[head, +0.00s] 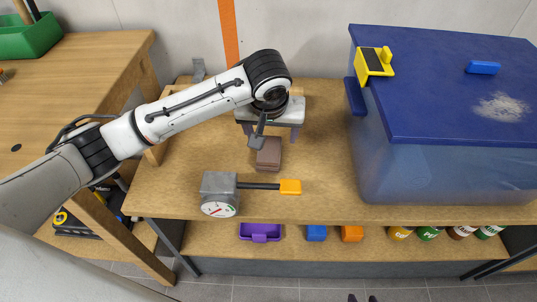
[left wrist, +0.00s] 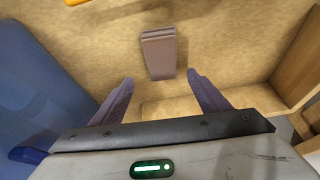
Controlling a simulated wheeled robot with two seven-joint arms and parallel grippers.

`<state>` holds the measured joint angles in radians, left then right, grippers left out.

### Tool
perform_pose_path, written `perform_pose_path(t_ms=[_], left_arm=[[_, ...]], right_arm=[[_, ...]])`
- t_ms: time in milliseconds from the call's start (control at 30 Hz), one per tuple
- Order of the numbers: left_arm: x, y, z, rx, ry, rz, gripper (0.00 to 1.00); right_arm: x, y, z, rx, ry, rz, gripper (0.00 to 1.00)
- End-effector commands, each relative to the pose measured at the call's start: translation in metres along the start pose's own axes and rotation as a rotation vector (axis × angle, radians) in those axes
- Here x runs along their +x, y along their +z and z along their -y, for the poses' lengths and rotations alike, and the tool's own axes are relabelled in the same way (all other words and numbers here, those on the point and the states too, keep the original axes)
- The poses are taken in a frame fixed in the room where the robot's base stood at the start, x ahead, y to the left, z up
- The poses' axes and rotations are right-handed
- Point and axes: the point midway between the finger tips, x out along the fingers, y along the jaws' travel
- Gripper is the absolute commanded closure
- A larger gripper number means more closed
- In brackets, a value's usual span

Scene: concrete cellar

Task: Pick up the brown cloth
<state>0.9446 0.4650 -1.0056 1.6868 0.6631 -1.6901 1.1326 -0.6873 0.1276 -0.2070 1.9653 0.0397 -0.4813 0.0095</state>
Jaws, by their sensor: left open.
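The brown cloth (head: 268,155) is a small folded stack lying on the wooden workbench (head: 330,180), near its middle. It also shows in the left wrist view (left wrist: 158,52), just beyond the fingertips and roughly centred between them. My left gripper (head: 271,138) is open and empty, behind the cloth and apart from it. Its two purple-grey fingers are spread in the left wrist view (left wrist: 160,77). A dark part of my wrist hides a little of the cloth's far edge. Two small dark tips at the bottom of the head view look like my right gripper (head: 362,298); its opening is unclear.
A grey gauge box (head: 219,190) with an orange-ended lever (head: 290,187) stands in front of the cloth. A large bin with a blue lid (head: 440,85) fills the right side. A purple tray (head: 260,232) and several jars sit on the shelf below. Bench right of the cloth is clear.

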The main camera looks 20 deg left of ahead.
Motion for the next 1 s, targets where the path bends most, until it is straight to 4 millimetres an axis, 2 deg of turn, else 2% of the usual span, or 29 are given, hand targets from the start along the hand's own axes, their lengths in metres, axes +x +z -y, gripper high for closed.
perform_pose_path(t_ms=[33,267,533,867,1000], left_arm=[[0.008,0.0,0.001,0.0,-0.001,0.001,0.31],[0.026,0.003,0.003,0.002,-0.002,0.0,0.31],[0.063,0.009,0.008,0.002,-0.001,-0.001,0.31],[0.07,0.009,0.008,0.004,0.001,-0.002,0.31],[0.069,0.009,0.008,0.004,0.001,-0.002,0.55]], right_arm=[[0.001,0.001,0.0,-0.001,0.0,-0.001,0.69],[0.002,0.001,0.0,-0.003,0.0,-0.001,0.69],[0.005,0.003,0.0,-0.005,-0.002,-0.003,0.69],[0.005,0.002,0.001,-0.007,-0.002,-0.003,0.69],[0.005,0.002,0.001,-0.007,-0.002,-0.003,0.69]])
